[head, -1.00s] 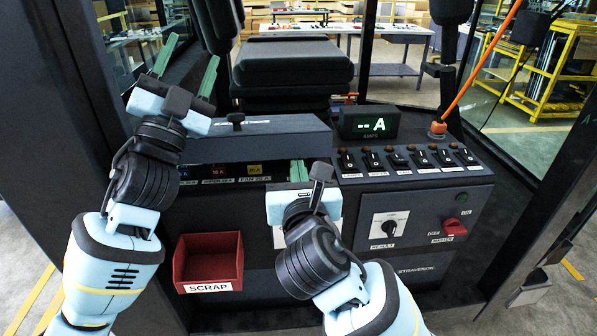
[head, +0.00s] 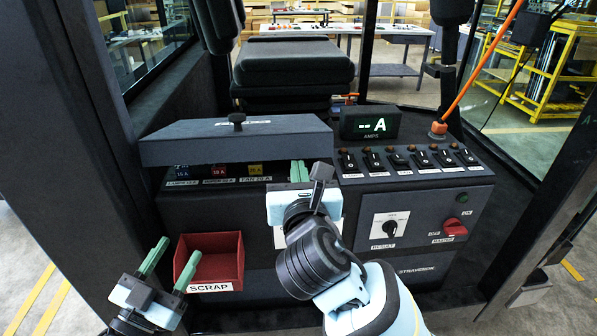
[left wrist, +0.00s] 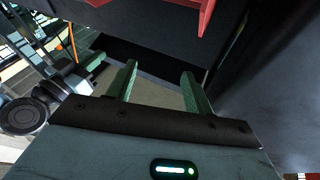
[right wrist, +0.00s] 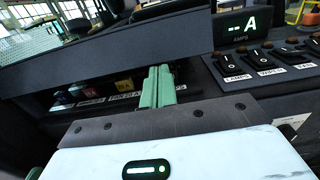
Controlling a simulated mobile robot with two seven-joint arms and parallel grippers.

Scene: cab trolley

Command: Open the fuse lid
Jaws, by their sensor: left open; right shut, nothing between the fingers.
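My right gripper (head: 299,171) is shut and empty at the right end of that gap, by the lid's front edge. In the right wrist view its fingers (right wrist: 158,87) are together just below the lid's lower edge (right wrist: 120,52); I cannot tell if they touch it. My left gripper (head: 168,262) is open and empty, low at the left beside the red scrap bin. Its fingers also show apart in the left wrist view (left wrist: 158,88).
The red scrap bin (head: 209,262) is on the console front. Right of the lid are the amps display (head: 369,122), a row of rocker switches (head: 410,160), the result dial (head: 390,229) and the red master switch (head: 455,226). A dark seat (head: 293,65) stands behind.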

